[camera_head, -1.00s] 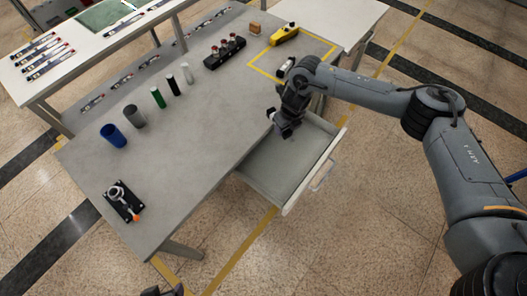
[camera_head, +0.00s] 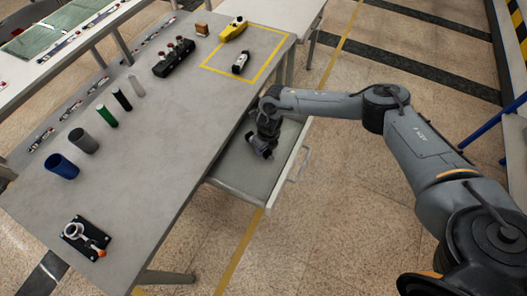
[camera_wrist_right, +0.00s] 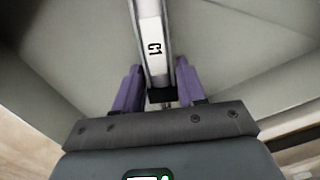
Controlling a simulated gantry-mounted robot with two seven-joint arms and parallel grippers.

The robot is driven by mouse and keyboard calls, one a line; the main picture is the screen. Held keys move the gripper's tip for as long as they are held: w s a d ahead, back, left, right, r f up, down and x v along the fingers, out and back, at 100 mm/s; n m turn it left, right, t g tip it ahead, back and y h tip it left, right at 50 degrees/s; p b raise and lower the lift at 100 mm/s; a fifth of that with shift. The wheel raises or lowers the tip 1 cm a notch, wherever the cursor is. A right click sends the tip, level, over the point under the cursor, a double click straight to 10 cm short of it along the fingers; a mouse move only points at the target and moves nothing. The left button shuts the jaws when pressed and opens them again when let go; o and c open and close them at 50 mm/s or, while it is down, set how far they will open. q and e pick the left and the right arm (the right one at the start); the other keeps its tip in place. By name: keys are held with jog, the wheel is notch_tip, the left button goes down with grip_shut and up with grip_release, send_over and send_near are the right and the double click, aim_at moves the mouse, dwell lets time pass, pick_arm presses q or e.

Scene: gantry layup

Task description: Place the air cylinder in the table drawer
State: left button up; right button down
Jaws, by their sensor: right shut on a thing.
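The air cylinder (camera_wrist_right: 155,45), a slim silver bar marked "C1" with a dark end, is held between the purple fingers of my right gripper (camera_wrist_right: 158,92) in the right wrist view. My right gripper (camera_head: 263,150) is over or inside the open table drawer (camera_head: 235,177) in the head view, near its table-side part. The cylinder is not clearly visible there. The drawer's pale floor and walls surround the cylinder in the right wrist view; whether it touches the floor I cannot tell. My left gripper is not in view.
The grey table (camera_head: 150,180) carries a blue cup (camera_head: 62,167), a grey cup (camera_head: 83,141), a green tube (camera_head: 107,116), a black clamp fixture (camera_head: 84,238), a black block with red knobs (camera_head: 174,57) and a yellow tool (camera_head: 234,29). A white-and-black part (camera_head: 240,62) lies inside a yellow outline.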

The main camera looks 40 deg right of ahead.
jog(key=shift+f, duration=1.35)
jog(key=shift+f+b, duration=0.15)
jog(key=shift+b, duration=0.2)
jog(key=c, duration=0.6)
grip_release()
jog(key=shift+c, duration=0.2)
